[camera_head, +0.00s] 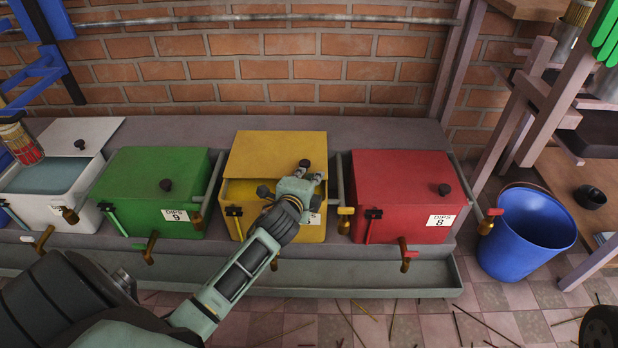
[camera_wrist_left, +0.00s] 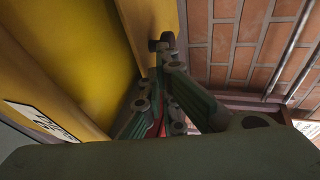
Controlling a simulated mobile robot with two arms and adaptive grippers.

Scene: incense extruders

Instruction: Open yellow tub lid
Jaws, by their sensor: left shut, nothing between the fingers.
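The yellow tub (camera_head: 302,226) stands in the row between the green and red tubs. Its yellow lid (camera_head: 268,152) appears raised at the front, with a yellowish gap below its front edge. The lid's dark knob (camera_head: 305,163) shows just beyond my left gripper (camera_head: 308,178). That gripper is shut and empty, in front of the lid, and hides part of the tub's front. In the left wrist view, the fingers (camera_wrist_left: 168,68) point up toward the knob (camera_wrist_left: 161,42), beside the lid (camera_wrist_left: 153,18); whether they touch is unclear. My right gripper is not in view.
The green tub (camera_head: 145,190) and red tub (camera_head: 405,190) stand close on either side, with lids shut. The white tub (camera_head: 50,205) at left is open. A trough (camera_head: 350,280) runs in front. A blue bucket (camera_head: 525,235) stands at right, a brick wall (camera_head: 330,65) behind.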

